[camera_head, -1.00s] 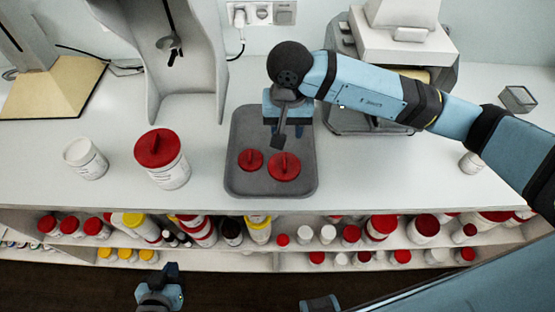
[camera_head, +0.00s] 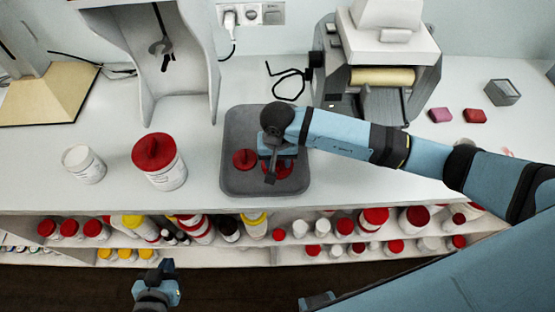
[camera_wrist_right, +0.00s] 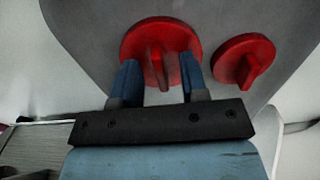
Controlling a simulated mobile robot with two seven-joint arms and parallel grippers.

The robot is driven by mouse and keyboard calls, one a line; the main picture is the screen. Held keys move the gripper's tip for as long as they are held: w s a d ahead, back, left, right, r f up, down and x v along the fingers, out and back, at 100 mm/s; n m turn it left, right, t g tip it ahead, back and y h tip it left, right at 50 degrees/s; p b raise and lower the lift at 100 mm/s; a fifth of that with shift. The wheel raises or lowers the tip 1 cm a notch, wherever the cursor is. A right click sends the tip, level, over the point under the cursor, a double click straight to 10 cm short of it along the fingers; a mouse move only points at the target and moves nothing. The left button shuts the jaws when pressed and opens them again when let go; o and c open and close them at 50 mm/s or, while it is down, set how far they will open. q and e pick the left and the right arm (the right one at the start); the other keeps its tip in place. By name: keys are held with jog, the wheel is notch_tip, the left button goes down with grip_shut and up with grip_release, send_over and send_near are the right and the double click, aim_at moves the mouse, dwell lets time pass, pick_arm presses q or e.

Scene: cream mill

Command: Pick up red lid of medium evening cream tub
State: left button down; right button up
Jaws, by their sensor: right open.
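Two red lids with raised grips lie on a grey tray (camera_head: 235,120): a smaller one (camera_head: 244,160) on the left and a larger one (camera_head: 284,180) on the right, partly hidden by my right gripper (camera_head: 275,172). In the right wrist view, the open fingers of my right gripper (camera_wrist_right: 158,78) stand on either side of the larger lid's upright grip, with gaps. The smaller lid (camera_wrist_right: 243,61) lies to the right there. A lidless white tub (camera_head: 83,164) stands left on the counter. My left gripper (camera_head: 165,276) hangs low before the shelves; its jaw opening is unclear.
Shelves of lidded containers (camera_head: 320,235) run below the counter edge. A grey machine (camera_head: 378,75) stands behind right. Pink and red blocks (camera_head: 441,115) and a grey box (camera_head: 502,92) sit at right.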

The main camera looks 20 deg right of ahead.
jog(key=shift+f, duration=0.1)
jog(key=shift+c, duration=0.4)
grip_shut()
